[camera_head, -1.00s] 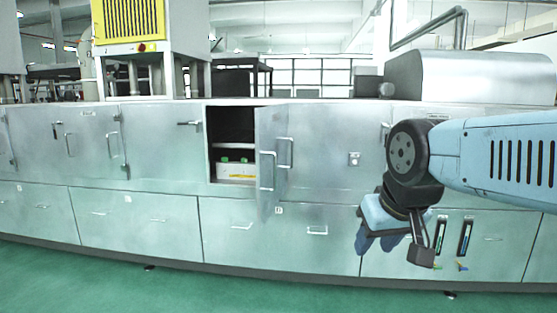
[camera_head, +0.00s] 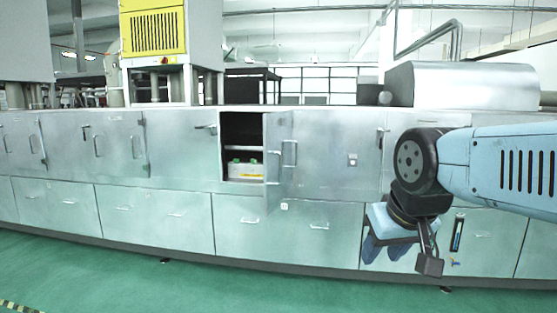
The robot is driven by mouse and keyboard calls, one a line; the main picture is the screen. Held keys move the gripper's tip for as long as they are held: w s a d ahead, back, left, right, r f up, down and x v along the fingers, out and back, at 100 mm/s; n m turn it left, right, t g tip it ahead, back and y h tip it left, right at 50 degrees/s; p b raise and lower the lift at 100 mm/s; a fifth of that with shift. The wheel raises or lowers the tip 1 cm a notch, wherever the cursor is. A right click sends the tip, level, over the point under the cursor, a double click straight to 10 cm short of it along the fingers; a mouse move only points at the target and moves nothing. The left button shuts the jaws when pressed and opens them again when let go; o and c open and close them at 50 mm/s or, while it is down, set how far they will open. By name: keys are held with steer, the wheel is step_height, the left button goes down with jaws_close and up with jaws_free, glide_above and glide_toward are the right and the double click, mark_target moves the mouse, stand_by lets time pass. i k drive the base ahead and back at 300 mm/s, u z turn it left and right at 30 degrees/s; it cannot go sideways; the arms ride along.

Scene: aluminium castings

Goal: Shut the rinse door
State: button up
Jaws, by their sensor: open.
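One metal door (camera_head: 275,160) on the long steel washing line stands open, swung out to the right of its dark opening (camera_head: 242,131). It has a vertical bar handle on its face. I cannot read a label naming it the rinse door. Inside the opening are a shelf and a pale box with green parts (camera_head: 245,169). My gripper (camera_head: 388,248) hangs at the right, in front of the lower drawer panels, pointing down. It is open and empty, and well apart from the open door. My arm's wrist hides part of the panels behind it.
The steel cabinet line (camera_head: 180,150) runs across the whole view, with other closed doors and lower drawers with handles. A yellow unit (camera_head: 153,33) stands on top at the left. The green floor (camera_head: 150,275) in front is clear, with a striped marking at lower left.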

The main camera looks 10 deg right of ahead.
mark_target(277, 126)
steer(key=u, duration=0.25)
steer(key=i, duration=1.65)
steer(key=z, duration=0.35)
